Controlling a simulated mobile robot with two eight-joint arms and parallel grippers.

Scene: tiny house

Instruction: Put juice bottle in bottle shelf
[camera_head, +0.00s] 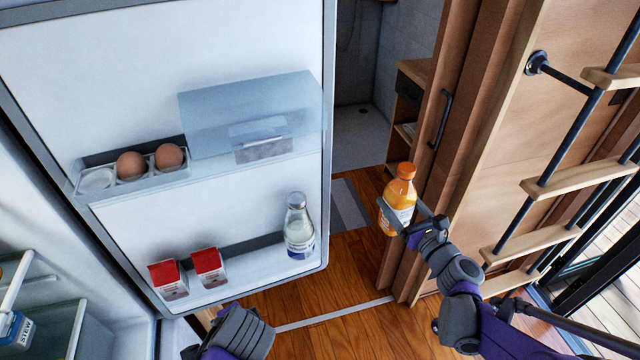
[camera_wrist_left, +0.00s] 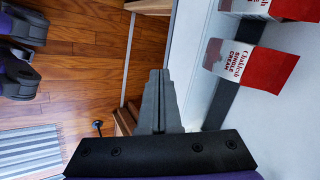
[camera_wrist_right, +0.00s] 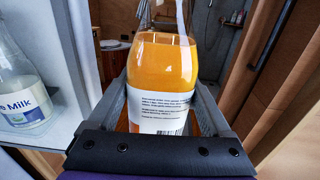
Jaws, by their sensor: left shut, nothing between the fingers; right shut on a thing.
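The juice bottle (camera_head: 399,198) is orange with an orange cap and a white label. My right gripper (camera_head: 401,217) is shut on it and holds it upright in the air, to the right of the open fridge door. The bottle also fills the middle of the right wrist view (camera_wrist_right: 166,85), between the fingers. The bottle shelf (camera_head: 245,277) is the lower shelf of the fridge door. A milk bottle (camera_head: 299,232) stands at its right end, and two red-and-white cream cartons (camera_head: 208,267) stand at its left. My left gripper (camera_wrist_left: 158,100) is shut and empty, below the cartons.
The upper door shelf holds two eggs (camera_head: 131,165) and a clear bluish box (camera_head: 250,115). The lower shelf has free room between the cartons and the milk. A wooden ladder (camera_head: 560,180) stands on the right, beside a wooden door (camera_head: 445,120).

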